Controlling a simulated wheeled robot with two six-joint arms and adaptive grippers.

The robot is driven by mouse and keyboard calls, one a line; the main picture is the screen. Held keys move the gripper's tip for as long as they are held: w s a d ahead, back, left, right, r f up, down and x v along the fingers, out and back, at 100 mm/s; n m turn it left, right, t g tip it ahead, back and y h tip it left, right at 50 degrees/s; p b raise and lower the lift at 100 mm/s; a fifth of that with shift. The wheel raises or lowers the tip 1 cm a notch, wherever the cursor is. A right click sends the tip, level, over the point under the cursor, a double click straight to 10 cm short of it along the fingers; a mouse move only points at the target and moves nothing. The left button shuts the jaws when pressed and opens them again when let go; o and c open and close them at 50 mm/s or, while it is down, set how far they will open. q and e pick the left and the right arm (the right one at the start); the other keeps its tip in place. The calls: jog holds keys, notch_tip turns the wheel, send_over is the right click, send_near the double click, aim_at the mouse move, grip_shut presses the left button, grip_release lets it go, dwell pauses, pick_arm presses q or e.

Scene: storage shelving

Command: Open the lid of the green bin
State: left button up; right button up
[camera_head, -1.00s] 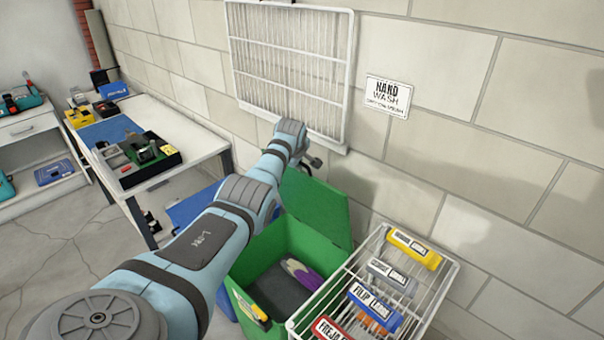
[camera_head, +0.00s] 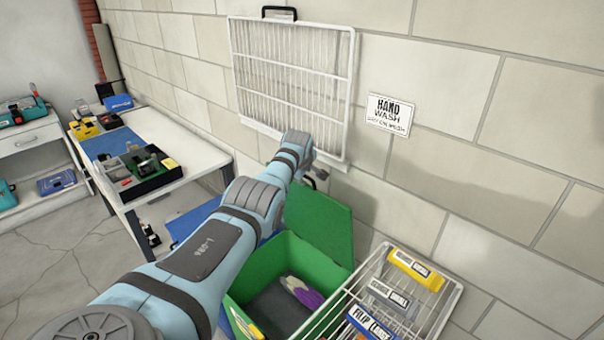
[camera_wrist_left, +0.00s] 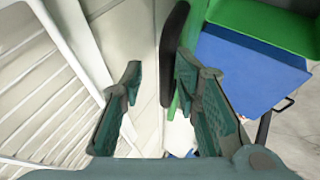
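The green bin (camera_head: 305,258) stands on the floor near the wall, below the centre of the head view. Its green lid (camera_head: 322,222) is raised and stands roughly upright at the back, leaving the bin open. Green parts of the bin (camera_wrist_left: 262,18) also show at the top right of the left wrist view. My left arm reaches over the bin's left side, with its wrist by the lid's upper edge. My left gripper (camera_wrist_left: 158,82) is open, its fingers apart. A dark bar, perhaps the lid's handle, is beside the right-hand finger; contact is unclear. My right gripper is not in view.
A white wire basket (camera_head: 448,302) with labelled boxes stands right of the bin. A white wire rack (camera_head: 292,82) hangs on the wall close above my left wrist. A blue bin (camera_wrist_left: 240,75) is beside the green one. A white table (camera_head: 190,140) stands left.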

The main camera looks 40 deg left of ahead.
pick_arm(q)
jog(key=shift+f, duration=0.1)
jog(key=shift+s+d+r, duration=0.15)
jog(key=shift+r, duration=0.35)
jog(key=v, duration=1.1)
jog(key=shift+s, duration=0.1)
